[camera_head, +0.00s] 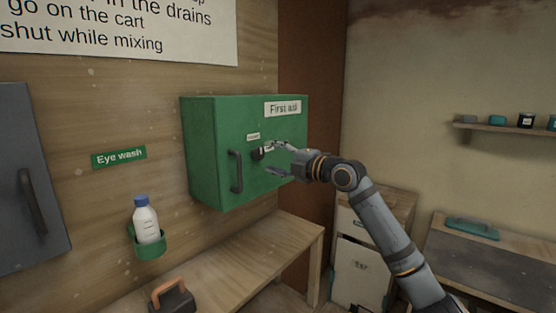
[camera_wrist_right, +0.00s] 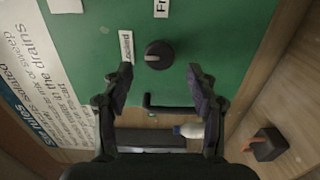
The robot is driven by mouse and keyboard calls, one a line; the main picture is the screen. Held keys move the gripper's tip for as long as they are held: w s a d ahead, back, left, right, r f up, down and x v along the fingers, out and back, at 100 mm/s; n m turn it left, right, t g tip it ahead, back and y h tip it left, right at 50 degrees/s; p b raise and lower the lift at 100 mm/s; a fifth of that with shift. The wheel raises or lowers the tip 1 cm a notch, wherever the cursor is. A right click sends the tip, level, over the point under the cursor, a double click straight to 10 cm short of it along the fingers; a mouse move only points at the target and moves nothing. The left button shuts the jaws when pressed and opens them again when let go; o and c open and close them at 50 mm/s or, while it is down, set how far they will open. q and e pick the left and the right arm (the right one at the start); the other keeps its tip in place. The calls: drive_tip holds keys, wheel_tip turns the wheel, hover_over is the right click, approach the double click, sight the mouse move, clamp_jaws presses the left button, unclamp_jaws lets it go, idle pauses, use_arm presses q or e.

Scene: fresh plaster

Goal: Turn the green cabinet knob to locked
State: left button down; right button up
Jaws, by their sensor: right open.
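The green first aid cabinet (camera_head: 215,135) hangs on the wooden wall, its door shut. Its knob (camera_head: 257,154) is small, dark and round, right of the door handle, and shows clearly in the right wrist view (camera_wrist_right: 159,55). A pale mark on the knob is on the side toward a small white label (camera_wrist_right: 127,47); I cannot read the label surely. My right gripper (camera_head: 269,158) is open in front of the door. In the wrist view its fingers (camera_wrist_right: 160,73) stand on either side below the knob, apart from it. My left gripper is out of view.
A dark bar handle (camera_head: 235,171) stands out from the door close to my right gripper. An eye wash bottle (camera_head: 146,221) sits in a green holder lower left. A wooden bench (camera_head: 250,258) runs below, with a dark block (camera_head: 172,300) on it. A grey cabinet (camera_head: 30,180) hangs left.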

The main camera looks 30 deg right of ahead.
drive_tip(key=v, duration=0.2)
drive_tip(key=shift+s, duration=0.4)
drive_tip(key=shift+d, duration=0.1)
